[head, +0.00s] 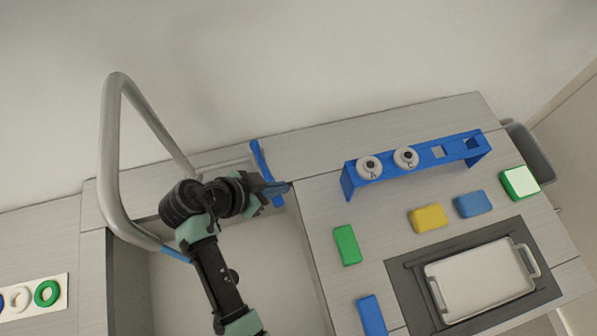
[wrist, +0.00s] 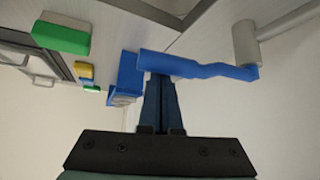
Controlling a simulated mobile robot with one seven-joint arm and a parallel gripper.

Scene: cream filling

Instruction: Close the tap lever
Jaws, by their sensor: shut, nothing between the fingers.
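The tap's grey spout (head: 111,150) arches over the sink (head: 228,272) at the left in the head view and ends in a blue tip. My gripper (head: 284,187) is shut and empty. Its fingertips (wrist: 159,78) overlap the lever's left part in the wrist view; I cannot tell if they touch.
A blue rack (head: 426,161) with two white round pieces stands to the right. Green (head: 347,245), yellow (head: 428,218) and blue (head: 473,204) blocks lie on the counter, near a white tray (head: 480,284). A white board with rings (head: 33,297) lies far left.

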